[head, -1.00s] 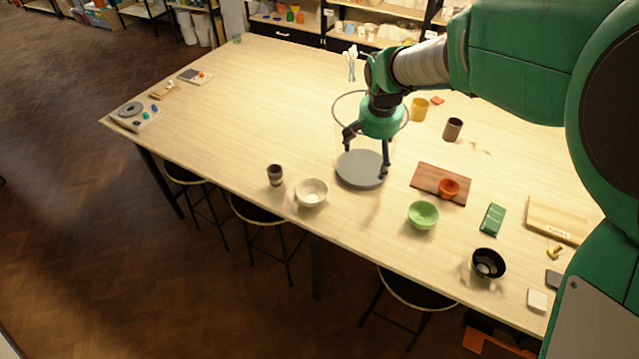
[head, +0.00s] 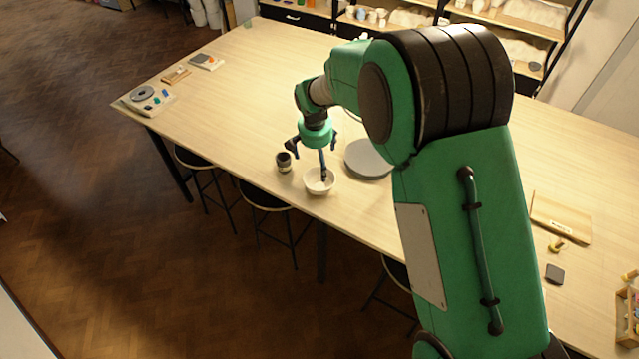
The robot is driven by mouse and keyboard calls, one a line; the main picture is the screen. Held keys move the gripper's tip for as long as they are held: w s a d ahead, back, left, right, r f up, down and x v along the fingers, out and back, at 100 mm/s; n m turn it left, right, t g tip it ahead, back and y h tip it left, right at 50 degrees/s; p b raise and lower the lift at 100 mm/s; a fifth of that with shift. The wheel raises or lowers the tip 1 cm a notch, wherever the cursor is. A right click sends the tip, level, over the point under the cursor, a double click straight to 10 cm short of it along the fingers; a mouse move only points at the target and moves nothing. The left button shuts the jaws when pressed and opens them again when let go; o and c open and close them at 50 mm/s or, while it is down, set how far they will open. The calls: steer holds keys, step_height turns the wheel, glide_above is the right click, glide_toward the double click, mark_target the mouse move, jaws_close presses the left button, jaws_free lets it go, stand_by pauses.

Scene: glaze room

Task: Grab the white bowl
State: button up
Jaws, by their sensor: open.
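The white bowl (head: 314,188) stands upright on the wooden table near its front edge. My gripper (head: 309,163) is open and points down above the bowl. One finger reaches over the bowl and appears to dip inside its rim. The other finger is to the left and higher, near the dark cup. I cannot tell whether a finger touches the bowl.
A dark cup with a light band (head: 284,163) stands close left of the bowl. A grey round disc (head: 366,160) lies to the right. A scale (head: 144,100) sits at the far left. The table (head: 235,100) is clear behind the cup. My arm hides much of the right side.

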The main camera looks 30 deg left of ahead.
steer(key=shift+f, duration=0.1)
glide_toward(320, 186)
steer(key=shift+w+f, duration=0.15)
steer(key=shift+f, duration=0.4)
stand_by(0.4)
steer(key=shift+w+a+f+p, duration=0.1)
steer(key=shift+w+f+p, duration=0.1)
steer(key=shift+f, duration=1.05)
steer(key=shift+w+f+p, duration=0.2)
steer(key=shift+f, duration=1.1)
steer(key=c, duration=1.2)
